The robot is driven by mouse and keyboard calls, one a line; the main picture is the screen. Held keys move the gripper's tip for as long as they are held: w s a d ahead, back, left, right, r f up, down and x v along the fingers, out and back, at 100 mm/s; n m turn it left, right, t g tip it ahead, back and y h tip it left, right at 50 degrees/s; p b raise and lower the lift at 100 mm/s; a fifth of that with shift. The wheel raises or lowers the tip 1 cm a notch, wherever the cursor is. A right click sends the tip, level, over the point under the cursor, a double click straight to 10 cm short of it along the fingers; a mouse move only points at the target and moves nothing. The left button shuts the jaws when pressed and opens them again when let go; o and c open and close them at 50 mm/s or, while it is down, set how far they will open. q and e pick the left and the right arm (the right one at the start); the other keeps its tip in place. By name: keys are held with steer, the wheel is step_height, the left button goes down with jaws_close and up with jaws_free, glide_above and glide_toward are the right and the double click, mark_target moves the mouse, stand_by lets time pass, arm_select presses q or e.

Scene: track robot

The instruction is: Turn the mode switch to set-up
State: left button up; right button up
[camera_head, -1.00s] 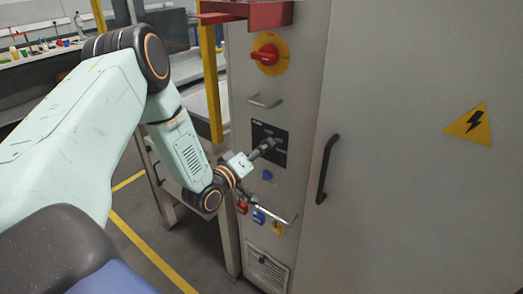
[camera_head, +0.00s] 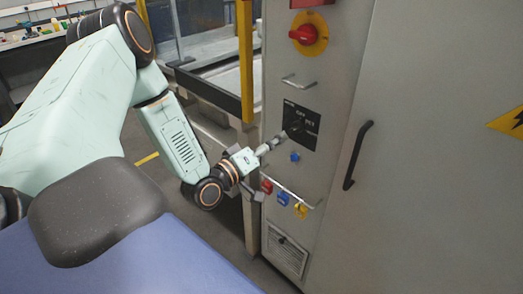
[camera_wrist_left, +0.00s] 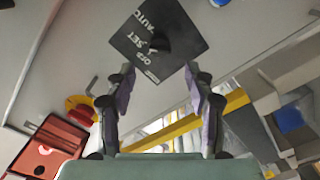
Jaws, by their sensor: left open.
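The mode switch is on a black square plate (camera_head: 311,140) with white lettering on the cabinet's narrow front. In the left wrist view the plate (camera_wrist_left: 180,20) carries words like AUTO and SET. A dark knob (camera_wrist_left: 160,41) sits near its middle; its pointing direction cannot be made out. My left gripper (camera_head: 274,143) is just left of and in front of the plate. In the wrist view the left gripper (camera_wrist_left: 160,78) has its fingers spread apart with nothing between them, and the plate lies beyond the tips. My right gripper is not in view.
A red rotary switch (camera_head: 304,35) on a yellow disc is above the plate. A blue knob (camera_head: 295,157) and a rail with red, blue and yellow tags (camera_head: 283,198) are below. A black door handle (camera_head: 357,155) stands out at the right. A yellow post (camera_head: 246,60) is left.

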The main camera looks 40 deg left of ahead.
arm_select(q)
steer(key=s, duration=0.4)
steer(key=shift+a, duration=0.1)
stand_by(0.3)
stand_by(0.4)
steer(key=s+d+f+m+g+b, duration=0.2)
steer(key=s+d+f+g, duration=0.25)
steer(key=f, duration=0.55)
steer(key=s+d+f+m+g+b, duration=0.2)
steer(key=s+d+f+g, duration=0.3)
steer(key=f, duration=0.4)
steer(key=s+d+f+m+g+b, duration=0.2)
steer(key=s+f+g+b, duration=0.2)
steer(key=s+f, duration=0.3)
steer(key=s+d+f+m+g+y+b, duration=0.1)
steer(key=s+f+g+b, duration=0.3)
steer(key=s, duration=0.8)
step_height(320, 180, down, 3)
steer(key=shift+d+r+m, duration=0.1)
steer(key=shift+d+m, duration=0.7)
steer(key=shift+m, duration=0.1)
